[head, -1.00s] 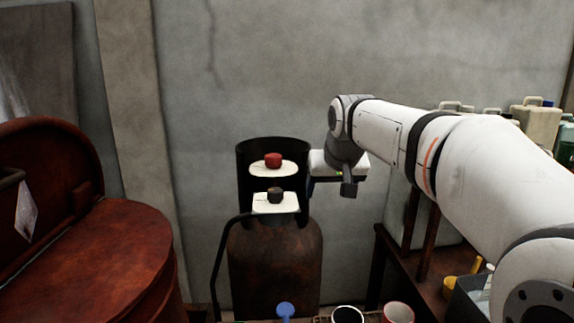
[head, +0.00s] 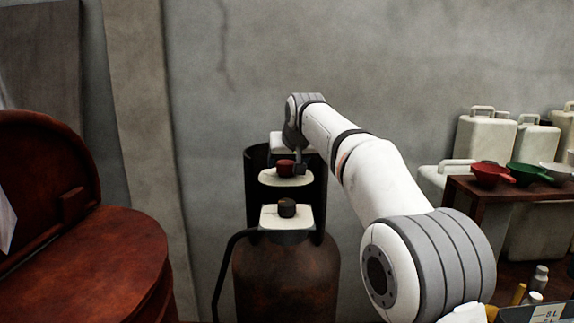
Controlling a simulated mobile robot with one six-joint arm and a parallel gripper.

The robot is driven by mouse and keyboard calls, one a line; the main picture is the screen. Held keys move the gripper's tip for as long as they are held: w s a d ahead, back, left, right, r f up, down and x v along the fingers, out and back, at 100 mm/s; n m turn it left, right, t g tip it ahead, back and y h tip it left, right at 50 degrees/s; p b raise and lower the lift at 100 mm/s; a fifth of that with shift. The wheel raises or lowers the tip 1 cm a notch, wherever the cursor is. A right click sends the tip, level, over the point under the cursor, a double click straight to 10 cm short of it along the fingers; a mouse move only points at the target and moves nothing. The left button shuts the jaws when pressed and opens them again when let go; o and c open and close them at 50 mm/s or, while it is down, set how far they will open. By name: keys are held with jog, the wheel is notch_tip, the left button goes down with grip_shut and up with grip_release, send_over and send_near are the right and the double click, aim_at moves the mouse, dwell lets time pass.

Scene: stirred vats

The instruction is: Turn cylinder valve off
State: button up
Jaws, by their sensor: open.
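A rusty brown gas cylinder (head: 286,275) stands upright against the wall, with a dark open-fronted guard (head: 255,180) around its top. A red knob (head: 285,169) sits on an upper white plate (head: 286,180) inside the guard. A dark brown knob (head: 287,208) sits on a lower white plate (head: 287,222) in front. My gripper (head: 298,165) is open at the red knob, with one dark finger showing just right of it. The other finger is hidden, and I cannot tell whether the finger touches the knob.
A dark hose (head: 224,270) curves down left of the cylinder. A large rust-red vat (head: 90,260) with a raised lid fills the left. At right, a shelf (head: 500,190) holds red and green pans, with pale jerrycans (head: 485,135) behind. The wall closes off the back.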

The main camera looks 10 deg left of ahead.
jog(key=shift+w+a+f, duration=0.2)
jog(key=shift+a+f, duration=0.05)
jog(key=shift+f, duration=0.1)
jog(key=c, duration=1)
